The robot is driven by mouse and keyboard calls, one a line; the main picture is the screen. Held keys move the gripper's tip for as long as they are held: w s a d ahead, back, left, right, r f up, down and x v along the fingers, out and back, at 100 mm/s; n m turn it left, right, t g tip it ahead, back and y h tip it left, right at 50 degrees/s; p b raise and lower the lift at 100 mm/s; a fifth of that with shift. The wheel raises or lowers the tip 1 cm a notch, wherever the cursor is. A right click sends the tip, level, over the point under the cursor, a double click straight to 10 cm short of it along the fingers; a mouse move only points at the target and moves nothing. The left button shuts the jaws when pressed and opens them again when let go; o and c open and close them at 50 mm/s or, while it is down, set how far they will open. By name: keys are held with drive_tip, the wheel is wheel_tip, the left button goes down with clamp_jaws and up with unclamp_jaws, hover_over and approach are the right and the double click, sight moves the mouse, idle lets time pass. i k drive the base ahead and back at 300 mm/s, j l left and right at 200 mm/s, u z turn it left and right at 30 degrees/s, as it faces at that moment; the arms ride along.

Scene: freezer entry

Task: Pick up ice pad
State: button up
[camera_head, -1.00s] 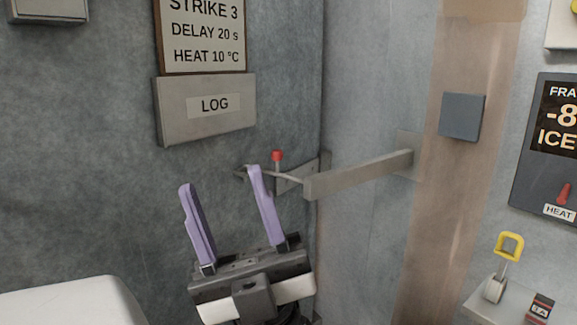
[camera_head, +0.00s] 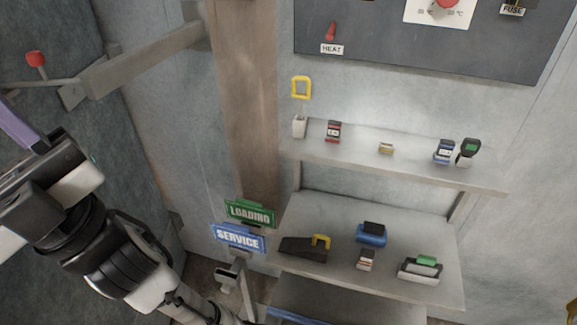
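I cannot tell for certain which object is the ice pad. A blue block with a dark top (camera_head: 371,234) sits on the middle shelf, at the back right of its centre. My gripper (camera_head: 17,125) is at the left edge of the view, far from the shelves. One purple finger shows partly; the other is out of view. The visible finger stands at the outer end of the palm, as when both fingers were seen spread and empty. Nothing shows in its grasp.
The middle shelf (camera_head: 420,292) also holds a dark wedge with a yellow loop (camera_head: 307,247), a small box (camera_head: 366,260) and a green-topped device (camera_head: 420,269). The upper shelf (camera_head: 350,142) holds several small items. A wall bar (camera_head: 145,60) and LOADING and SERVICE signs (camera_head: 240,226) stand left of the shelves.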

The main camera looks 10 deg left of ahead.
sight(369, 232)
drive_tip(key=u, duration=1.25)
drive_tip(key=k+l+z, duration=0.15)
drive_tip(key=z, duration=1.25)
drive_tip(key=l+u, duration=0.4)
drive_tip(key=i+l+u, duration=0.1)
drive_tip(key=l+u, duration=0.45)
drive_tip(key=u, duration=0.2)
drive_tip(key=i+u, duration=0.1)
drive_tip(key=i, duration=0.2)
